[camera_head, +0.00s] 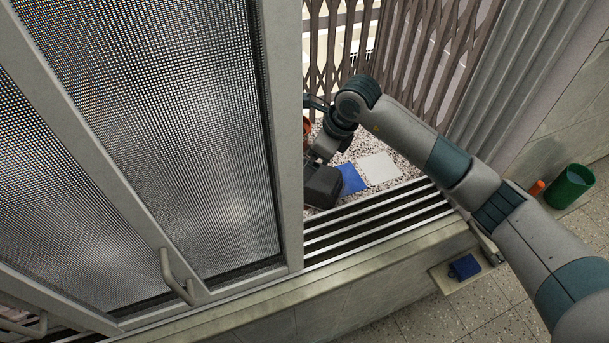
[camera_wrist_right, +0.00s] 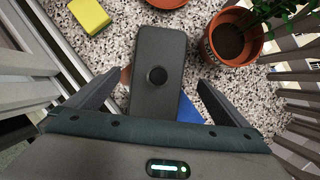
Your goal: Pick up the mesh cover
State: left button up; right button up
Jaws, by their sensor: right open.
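A dark grey, box-shaped cover with a round black knob (camera_wrist_right: 154,108), which I take to be the mesh cover, sits on the speckled ledge. In the head view the dark cover (camera_head: 323,187) is partly hidden by the framed panel on the left. My right gripper (camera_wrist_right: 159,82) is open above it, with one finger on each side of the cover. I cannot tell whether the fingers touch it. In the head view my right arm reaches past the rails to the ledge, and the gripper (camera_head: 322,148) is partly hidden. My left gripper is not in view.
A blue sheet (camera_head: 352,178) and a white sheet (camera_head: 379,168) lie beside the cover. A potted plant (camera_wrist_right: 232,42) and a yellow block (camera_wrist_right: 90,14) stand nearby. Framed mesh panels (camera_head: 170,110) block the left. A lattice gate (camera_head: 410,50) stands behind; rails (camera_head: 380,213) run in front.

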jog(key=x, duration=0.2)
jog(key=b+x, duration=0.1)
jog(key=x, duration=0.1)
jog(key=shift+s+d+f, duration=0.1)
jog(key=shift+s+f, duration=0.1)
jog(key=shift+s, duration=0.1)
jog(key=shift+w+f, duration=0.15)
jog(key=shift+f, duration=0.2)
jog(key=c, duration=1.2)
jog(key=shift+r, duration=0.15)
